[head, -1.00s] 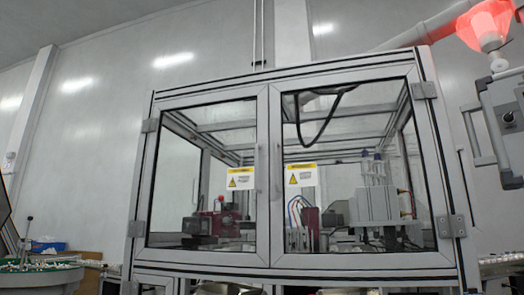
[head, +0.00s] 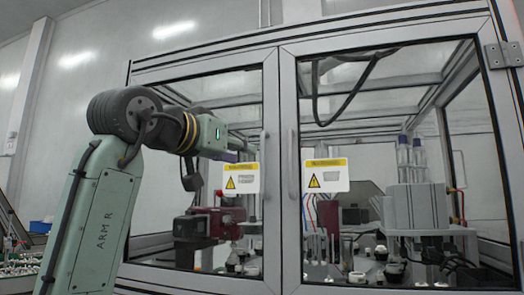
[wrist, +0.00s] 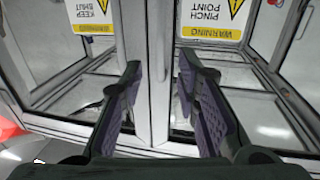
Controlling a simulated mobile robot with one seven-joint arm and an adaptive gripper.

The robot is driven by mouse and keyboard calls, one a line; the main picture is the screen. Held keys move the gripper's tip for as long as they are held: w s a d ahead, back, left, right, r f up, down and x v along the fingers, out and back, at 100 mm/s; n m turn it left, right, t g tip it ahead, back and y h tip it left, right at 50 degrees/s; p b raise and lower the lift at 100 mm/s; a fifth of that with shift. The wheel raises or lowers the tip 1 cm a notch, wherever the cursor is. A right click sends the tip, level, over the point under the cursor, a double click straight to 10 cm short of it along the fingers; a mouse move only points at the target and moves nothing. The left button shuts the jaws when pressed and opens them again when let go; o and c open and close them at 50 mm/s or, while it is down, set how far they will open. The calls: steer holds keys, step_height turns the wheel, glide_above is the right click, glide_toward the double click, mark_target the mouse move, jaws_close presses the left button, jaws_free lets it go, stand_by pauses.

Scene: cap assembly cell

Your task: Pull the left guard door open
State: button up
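The left guard door (head: 270,110) is a glass panel in a grey frame, shut flush beside the right door (head: 290,110). A yellow and white warning label (head: 240,178) is on its glass. Its slim vertical handle (head: 265,165) is on the stile near the centre seam. My gripper comes in from the left in front of this door, partly lost against the label and glass. In the wrist view, which is upside down, my gripper (wrist: 160,64) is open, its purple-padded fingers apart on either side of the door stiles. I cannot tell whether either finger touches the handle.
The right door has its own handle (head: 292,165) close by, and a warning label (head: 325,175). Behind the glass stand a red device (head: 205,225) and grey machinery (head: 415,205). A green round feeder (head: 20,262) stands at the lower left.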

mark_target(261, 158)
steer(key=p+x, duration=0.3)
steer(key=x, duration=0.7)
steer(key=shift+w+f, duration=0.15)
steer(key=shift+w, duration=0.2)
jaws_close()
stand_by(0.3)
